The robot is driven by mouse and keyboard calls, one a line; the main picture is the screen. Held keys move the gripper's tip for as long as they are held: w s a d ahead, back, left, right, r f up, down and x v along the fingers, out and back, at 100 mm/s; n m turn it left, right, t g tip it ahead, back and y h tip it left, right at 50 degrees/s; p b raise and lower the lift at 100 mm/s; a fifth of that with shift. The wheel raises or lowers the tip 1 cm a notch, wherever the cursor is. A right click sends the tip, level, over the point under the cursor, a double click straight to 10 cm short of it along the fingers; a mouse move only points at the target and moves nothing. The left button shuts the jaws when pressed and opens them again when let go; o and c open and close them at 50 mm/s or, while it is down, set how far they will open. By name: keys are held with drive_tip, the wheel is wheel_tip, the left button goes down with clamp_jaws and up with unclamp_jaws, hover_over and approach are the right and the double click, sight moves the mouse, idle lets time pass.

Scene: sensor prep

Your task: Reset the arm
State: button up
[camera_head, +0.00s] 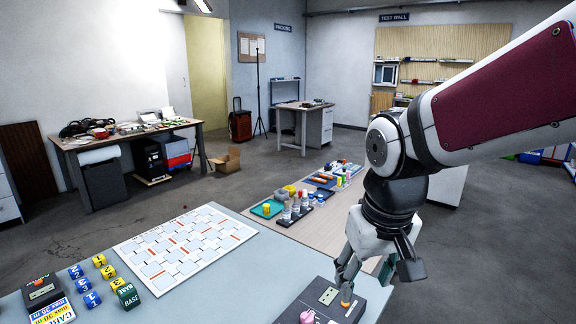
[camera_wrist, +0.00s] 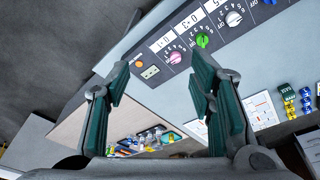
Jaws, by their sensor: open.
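My gripper (camera_head: 345,274) hangs at the right of the head view, above a dark control panel (camera_head: 326,296) at the table's front edge. Its two fingers are apart, and nothing is between them. In the wrist view my gripper (camera_wrist: 157,88) also shows open, with green-lined fingers. The panel there has an orange button (camera_wrist: 139,64), a small display (camera_wrist: 150,72), and pink, green and white knobs. My arm comes in from the upper right and bends down at the wrist.
A white patterned board (camera_head: 183,245) lies on the grey table (camera_head: 225,290), with blue, yellow and green blocks (camera_head: 100,262) to its left. Bottles and trays (camera_head: 292,208) stand on the wooden table behind. A cluttered workbench (camera_head: 130,140) is at the far left. The floor between is mostly open.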

drive_tip(key=s+d+r+m+t, duration=0.1)
drive_tip(key=s+d, duration=0.2)
drive_tip(key=s, duration=0.3)
drive_tip(key=s+d+r+m+t, duration=0.1)
drive_tip(key=s+d+r, duration=0.1)
drive_tip(key=s+d, duration=0.2)
drive_tip(key=s, duration=0.3)
drive_tip(key=shift+s+r, duration=0.25)
drive_tip(key=shift+r, duration=0.05)
drive_tip(key=shift+d, duration=0.1)
idle(0.5)
